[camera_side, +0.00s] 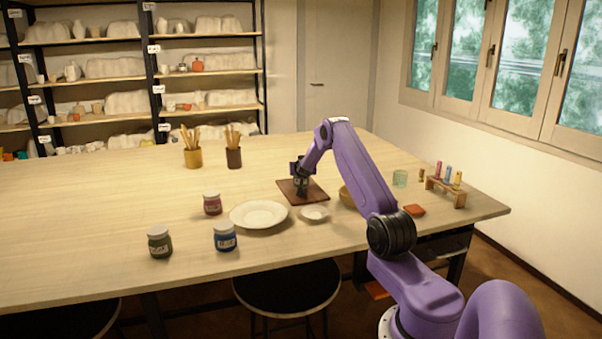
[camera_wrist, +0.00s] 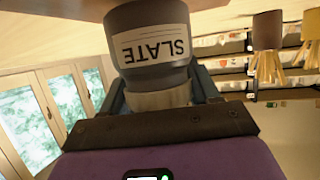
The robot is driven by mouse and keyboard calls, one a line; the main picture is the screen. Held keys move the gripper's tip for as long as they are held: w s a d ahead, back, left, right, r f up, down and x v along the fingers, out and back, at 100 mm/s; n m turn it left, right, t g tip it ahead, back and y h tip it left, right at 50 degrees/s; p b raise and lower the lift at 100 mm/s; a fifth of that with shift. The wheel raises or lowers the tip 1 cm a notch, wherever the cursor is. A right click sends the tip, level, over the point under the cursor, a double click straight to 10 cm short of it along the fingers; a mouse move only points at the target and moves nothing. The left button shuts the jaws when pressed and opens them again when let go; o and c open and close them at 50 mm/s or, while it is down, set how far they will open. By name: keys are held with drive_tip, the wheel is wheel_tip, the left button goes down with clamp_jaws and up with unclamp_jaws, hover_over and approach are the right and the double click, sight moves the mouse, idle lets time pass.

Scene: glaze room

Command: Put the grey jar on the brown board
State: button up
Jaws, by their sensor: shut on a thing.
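The grey jar, labelled SLATE, fills the top middle of the wrist view (camera_wrist: 150,35), upside down in that picture. My gripper (camera_side: 300,178) is shut on it near its pale lid, with a finger on each side. In the side view the brown board (camera_side: 317,195) lies flat on the table, and the gripper with the jar is over its middle. The jar is upright and small there, partly hidden by the fingers. I cannot tell whether its base touches the board or hangs just above it.
A white plate (camera_side: 258,214) and a small bowl (camera_side: 314,213) lie in front of the board. A tan bowl (camera_side: 347,197) stands right of it, partly behind my arm. Red (camera_side: 212,204), blue (camera_side: 225,237) and green (camera_side: 159,242) jars stand left. Two brush pots stand behind.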

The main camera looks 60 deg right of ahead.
drive_tip(key=shift+f, duration=0.45)
drive_tip(key=shift+f, duration=0.15)
drive_tip(key=o, duration=1.2)
